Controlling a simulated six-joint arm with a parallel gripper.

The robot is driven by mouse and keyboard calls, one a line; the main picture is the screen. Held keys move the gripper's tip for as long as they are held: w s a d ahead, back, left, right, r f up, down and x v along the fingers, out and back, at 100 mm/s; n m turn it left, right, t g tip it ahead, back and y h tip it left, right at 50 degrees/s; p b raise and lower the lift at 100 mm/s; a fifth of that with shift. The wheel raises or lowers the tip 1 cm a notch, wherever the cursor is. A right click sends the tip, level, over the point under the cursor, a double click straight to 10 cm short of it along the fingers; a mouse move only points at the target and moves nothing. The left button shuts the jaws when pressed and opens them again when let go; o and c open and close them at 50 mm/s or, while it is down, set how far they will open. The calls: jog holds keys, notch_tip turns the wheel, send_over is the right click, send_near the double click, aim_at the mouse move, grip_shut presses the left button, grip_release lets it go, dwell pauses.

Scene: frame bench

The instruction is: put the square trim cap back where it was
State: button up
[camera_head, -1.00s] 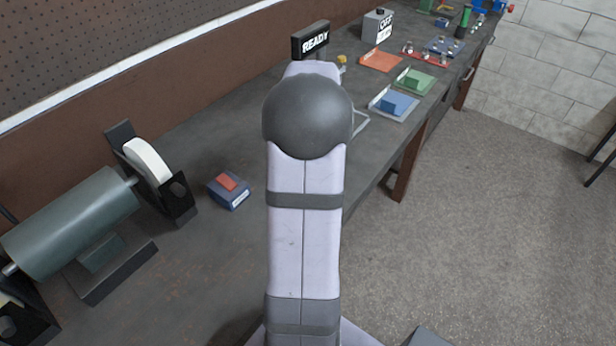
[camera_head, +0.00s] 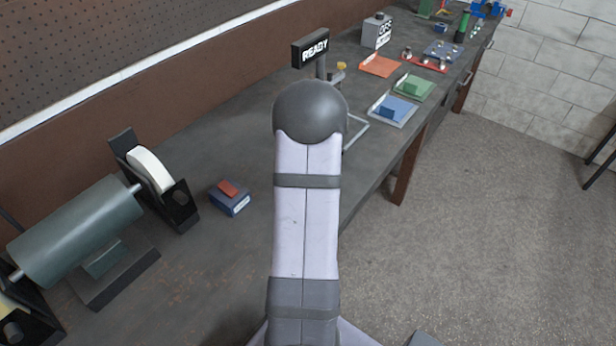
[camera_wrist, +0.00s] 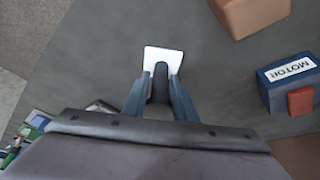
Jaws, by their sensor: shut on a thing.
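The square trim cap (camera_wrist: 164,59) shows in the wrist view as a white square plate just beyond my fingertips. My gripper (camera_wrist: 161,78) is shut on it, with a dark upright piece between the two fingers. I cannot tell whether that piece is part of the cap. Grey bench surface lies behind the cap; I cannot tell how high the cap is above it. In the head view my own arm hides the gripper and the cap. The place the cap came from cannot be made out.
A blue MOTOR box with a red part (camera_head: 230,198) stands left of my arm; the box also shows in the wrist view (camera_wrist: 288,82). A grinder-like machine (camera_head: 85,228) is at left. Blue (camera_head: 392,110), green (camera_head: 412,88) and orange (camera_head: 380,66) trays lie farther along. A READY sign (camera_head: 311,47) stands behind.

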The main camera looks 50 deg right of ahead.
jog(key=shift+f, duration=0.1)
jog(key=shift+f, duration=0.1)
jog(key=o, duration=1.1)
jog(key=shift+s+a+r, duration=0.1)
jog(key=shift+r, duration=0.6)
jog(key=b+v, duration=0.2)
jog(key=v, duration=0.9)
